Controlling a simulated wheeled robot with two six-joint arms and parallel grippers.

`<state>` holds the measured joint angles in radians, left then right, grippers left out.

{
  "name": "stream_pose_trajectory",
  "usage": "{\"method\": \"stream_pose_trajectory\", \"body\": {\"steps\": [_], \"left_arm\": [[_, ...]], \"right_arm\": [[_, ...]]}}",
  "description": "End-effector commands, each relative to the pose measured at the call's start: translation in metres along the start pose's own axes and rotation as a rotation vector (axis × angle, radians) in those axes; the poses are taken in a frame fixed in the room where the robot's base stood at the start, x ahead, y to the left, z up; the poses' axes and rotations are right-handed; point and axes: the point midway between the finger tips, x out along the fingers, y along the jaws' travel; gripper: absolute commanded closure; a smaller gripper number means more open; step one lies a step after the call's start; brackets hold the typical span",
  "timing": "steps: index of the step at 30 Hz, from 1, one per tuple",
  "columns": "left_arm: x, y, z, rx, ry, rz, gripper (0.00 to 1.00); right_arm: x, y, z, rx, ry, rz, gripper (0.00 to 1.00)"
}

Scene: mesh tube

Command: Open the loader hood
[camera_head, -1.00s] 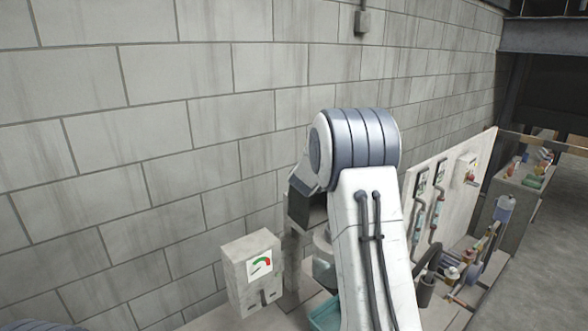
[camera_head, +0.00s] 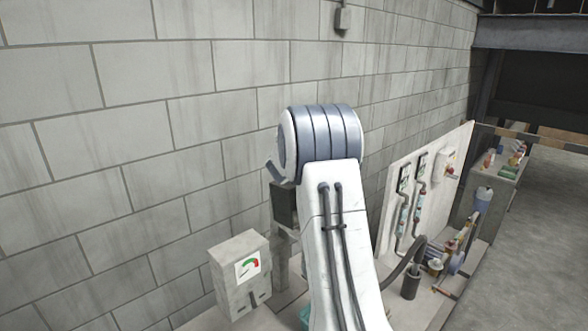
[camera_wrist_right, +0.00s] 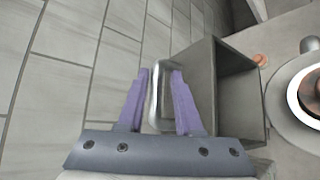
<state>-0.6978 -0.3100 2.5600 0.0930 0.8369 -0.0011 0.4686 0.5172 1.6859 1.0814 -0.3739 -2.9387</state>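In the right wrist view, the purple fingers of my right gripper (camera_wrist_right: 160,78) stand on either side of a rounded metal handle (camera_wrist_right: 160,108) and appear closed against it. A grey box-like hood (camera_wrist_right: 198,92) with a dark hollow side lies just right of the handle. How the handle joins the hood is not clear. In the head view, a dark part that may be this hood (camera_head: 284,205) shows beside my right arm, mostly hidden by it. My right gripper is hidden there behind the arm. My left gripper is in neither view.
A grey box with a dial gauge (camera_head: 240,274) stands left of my arm, near the block wall (camera_head: 120,130). A white panel with pipes (camera_head: 425,190) and a cluttered bench (camera_head: 497,180) stand to the right. A round metal part (camera_wrist_right: 300,95) lies right of the hood.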

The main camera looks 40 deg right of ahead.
Motion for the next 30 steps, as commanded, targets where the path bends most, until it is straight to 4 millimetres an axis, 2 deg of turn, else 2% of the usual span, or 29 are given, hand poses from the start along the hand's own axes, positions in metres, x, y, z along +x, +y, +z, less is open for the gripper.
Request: {"method": "stream_pose_trajectory", "body": {"steps": [10,13,17,24,30], "left_arm": [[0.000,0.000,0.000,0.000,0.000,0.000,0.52],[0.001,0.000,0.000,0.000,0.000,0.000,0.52],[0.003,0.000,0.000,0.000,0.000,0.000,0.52],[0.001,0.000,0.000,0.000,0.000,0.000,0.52],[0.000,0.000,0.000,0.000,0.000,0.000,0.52]], "right_arm": [[-0.002,0.001,-0.005,0.000,0.005,0.000,0.50],[-0.008,0.001,-0.005,0.000,0.006,0.001,0.50],[-0.029,0.001,-0.004,0.000,0.006,0.003,0.50],[-0.078,0.002,-0.004,0.000,0.006,0.002,0.50],[-0.101,0.001,-0.004,-0.001,0.004,0.002,0.50]]}}
